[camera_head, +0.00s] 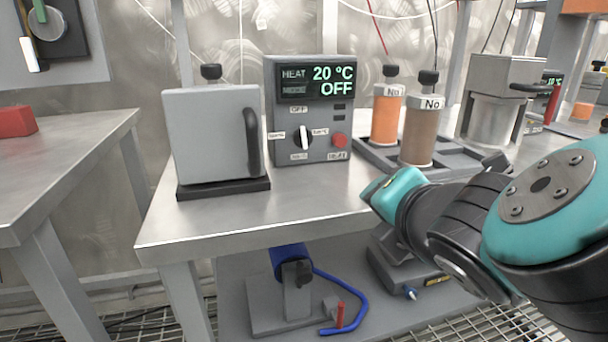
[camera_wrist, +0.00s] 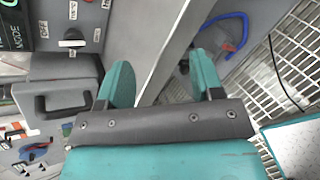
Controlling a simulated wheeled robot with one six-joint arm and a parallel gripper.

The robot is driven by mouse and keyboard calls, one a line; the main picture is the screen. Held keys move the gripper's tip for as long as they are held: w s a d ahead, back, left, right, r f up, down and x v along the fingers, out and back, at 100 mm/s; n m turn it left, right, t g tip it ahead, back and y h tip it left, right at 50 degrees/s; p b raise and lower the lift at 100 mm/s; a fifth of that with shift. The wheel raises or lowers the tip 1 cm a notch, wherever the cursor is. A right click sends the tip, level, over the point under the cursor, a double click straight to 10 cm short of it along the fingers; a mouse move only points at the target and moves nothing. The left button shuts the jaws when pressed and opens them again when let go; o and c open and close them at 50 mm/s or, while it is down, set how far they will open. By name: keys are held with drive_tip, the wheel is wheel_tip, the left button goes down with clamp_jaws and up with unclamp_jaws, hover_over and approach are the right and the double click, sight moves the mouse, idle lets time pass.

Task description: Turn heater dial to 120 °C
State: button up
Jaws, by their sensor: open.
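The heater controller (camera_head: 315,82) stands upright on the steel bench in the head view. Its green display (camera_head: 316,82) reads 20 °C and OFF. Below is the heater dial (camera_head: 303,137), black with a white pointer standing nearly upright, towards the OFF label above it. Small temperature labels sit around the dial; I cannot read them all. In the wrist view the dial (camera_wrist: 72,43) is at the upper left, apart from my gripper (camera_wrist: 163,78). My gripper is open and empty, its two teal fingers spread wide. My arm reaches in from the right, in front of the bench edge.
A grey box (camera_head: 212,138) with a dark handle stands left of the controller. A red button (camera_head: 339,140) is right of the dial. Orange (camera_head: 387,115) and brown (camera_head: 419,135) bottles stand in a rack at right. The front bench top (camera_head: 290,205) is clear.

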drive_tip(key=s+a+r+n+t+y+b, duration=0.2)
drive_tip(key=a+r+n+t+y, duration=0.3)
drive_tip(key=n, duration=0.5)
drive_tip(key=h+p, duration=0.1)
drive_tip(key=p, duration=0.9)
approach(304, 139)
drive_tip(key=shift+n, duration=0.3)
drive_tip(key=p+x, duration=0.1)
drive_tip(key=x, duration=0.9)
drive_tip(key=shift+w, duration=0.1)
drive_tip(key=c, duration=0.9)
drive_tip(key=shift+m, duration=0.8)
